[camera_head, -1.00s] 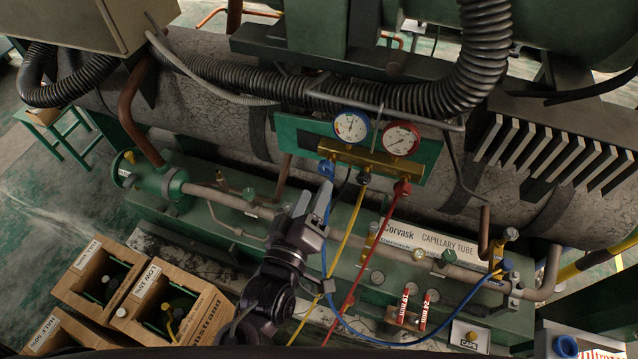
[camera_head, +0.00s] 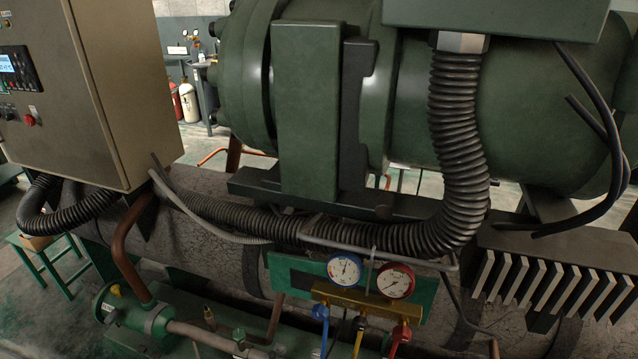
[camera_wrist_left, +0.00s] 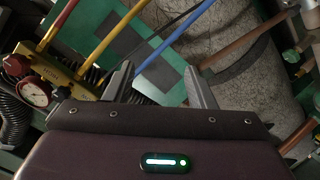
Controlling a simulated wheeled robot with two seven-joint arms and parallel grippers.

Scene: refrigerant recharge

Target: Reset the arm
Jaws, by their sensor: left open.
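My left gripper shows only in the left wrist view (camera_wrist_left: 159,78), its two fingers apart and nothing between them. Beyond the fingers in that view are a yellow hose (camera_wrist_left: 118,37), a blue hose (camera_wrist_left: 172,42) and a dark green panel (camera_wrist_left: 95,20). The brass gauge manifold (camera_head: 365,300) with its blue gauge (camera_head: 344,268) and red gauge (camera_head: 396,281) is at the bottom centre of the head view. The red gauge also shows at the left of the wrist view (camera_wrist_left: 36,92). Neither arm shows in the head view, and my right gripper is not seen.
A control cabinet (camera_head: 95,100) stands at the upper left. A large green compressor (camera_head: 300,90) and a black corrugated hose (camera_head: 455,130) fill the top centre. Grey fins (camera_head: 545,285) are at the right. A green stool (camera_head: 45,262) stands on the floor at the left.

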